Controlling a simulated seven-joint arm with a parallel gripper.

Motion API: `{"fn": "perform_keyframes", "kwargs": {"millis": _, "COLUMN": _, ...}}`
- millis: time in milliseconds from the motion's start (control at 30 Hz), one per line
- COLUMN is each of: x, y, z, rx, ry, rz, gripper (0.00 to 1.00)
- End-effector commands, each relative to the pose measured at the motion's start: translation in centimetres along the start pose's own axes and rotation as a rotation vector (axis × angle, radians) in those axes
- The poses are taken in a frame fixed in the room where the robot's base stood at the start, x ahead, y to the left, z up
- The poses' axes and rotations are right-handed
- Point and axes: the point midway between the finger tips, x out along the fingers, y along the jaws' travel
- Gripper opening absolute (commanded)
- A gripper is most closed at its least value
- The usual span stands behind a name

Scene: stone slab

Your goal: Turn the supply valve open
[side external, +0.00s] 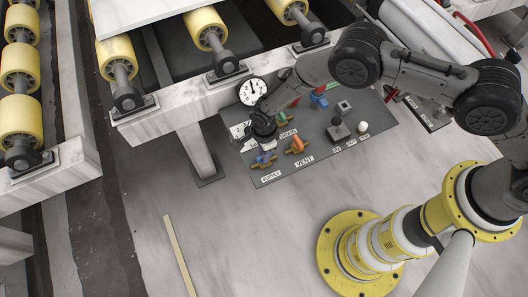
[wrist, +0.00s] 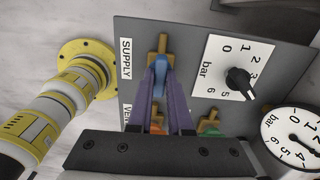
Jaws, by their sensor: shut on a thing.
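The supply valve, with a brass body and a blue handle (wrist: 160,62), sits on the grey panel beside the SUPPLY label (wrist: 126,58). In the side view the valve (side external: 262,160) is at the panel's near left corner, just above its label. My gripper (wrist: 160,84) comes down over it, its purple-grey fingers closed on the blue handle. The fingers hide part of the handle, so its exact angle is hard to tell. In the side view the gripper (side external: 263,148) is right at this valve, mostly hidden by the wrist.
The orange vent valve (side external: 297,145) stands close to the right of the supply valve. A green-handled valve (wrist: 209,125) and a black knob on a bar scale (wrist: 239,82) are nearby. A round gauge (side external: 252,90) stands at the panel's back left. Yellow rollers (side external: 207,29) lie beyond.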

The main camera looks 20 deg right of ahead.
Motion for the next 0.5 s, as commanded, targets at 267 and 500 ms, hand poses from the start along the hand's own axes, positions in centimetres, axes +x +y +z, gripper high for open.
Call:
{"fn": "perform_keyframes", "kwargs": {"millis": 267, "x": -0.02, "y": 0.02, "z": -0.01, "rx": 0.039, "ry": 0.001, "rz": 0.001, "gripper": 0.0}}
{"fn": "perform_keyframes", "kwargs": {"millis": 500, "x": -0.03, "y": 0.02, "z": -0.01, "rx": 0.042, "ry": 0.0, "rz": 0.001, "gripper": 0.0}}
